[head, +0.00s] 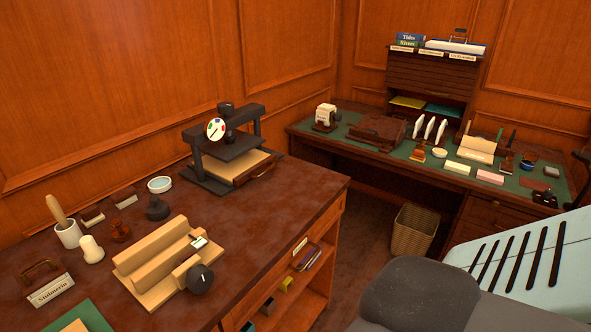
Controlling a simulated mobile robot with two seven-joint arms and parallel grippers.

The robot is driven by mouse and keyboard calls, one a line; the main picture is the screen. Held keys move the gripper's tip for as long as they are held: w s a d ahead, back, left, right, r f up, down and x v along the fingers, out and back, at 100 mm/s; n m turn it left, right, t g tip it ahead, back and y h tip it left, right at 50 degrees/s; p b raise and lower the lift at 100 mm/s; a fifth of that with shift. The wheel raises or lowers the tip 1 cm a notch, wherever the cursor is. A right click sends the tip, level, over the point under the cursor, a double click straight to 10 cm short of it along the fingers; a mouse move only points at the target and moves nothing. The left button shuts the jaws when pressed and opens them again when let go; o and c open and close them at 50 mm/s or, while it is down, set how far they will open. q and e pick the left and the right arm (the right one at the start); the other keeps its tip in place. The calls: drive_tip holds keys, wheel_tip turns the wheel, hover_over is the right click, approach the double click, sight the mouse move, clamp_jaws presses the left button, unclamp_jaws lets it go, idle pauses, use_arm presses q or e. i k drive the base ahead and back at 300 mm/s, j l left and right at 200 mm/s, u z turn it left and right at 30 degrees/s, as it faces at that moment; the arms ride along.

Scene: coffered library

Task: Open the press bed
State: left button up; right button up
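A black press (226,143) stands at the far right end of the brown-topped bench, with a round dial of coloured spots on its frame. Its light wooden bed (250,165) lies under the dark upper plate. The bed's front edge and a handle (263,172) face right; part of the bed is hidden beneath the plate. I cannot tell how far the bed sticks out. Neither of my grippers is in view.
A wooden jig with a black knob (199,278), stamps and a white dish (160,184) stand left of the press. The bench top (290,200) right of it is bare. A green-topped desk (400,150) and a wicker basket (414,231) stand beyond.

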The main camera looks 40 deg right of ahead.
sight(254, 164)
drive_tip(key=j+z, duration=0.1)
drive_tip(key=z, duration=0.35)
drive_tip(key=j+z, duration=0.15)
drive_tip(key=z, duration=0.25)
drive_tip(key=j+z, duration=0.1)
drive_tip(key=z, duration=0.35)
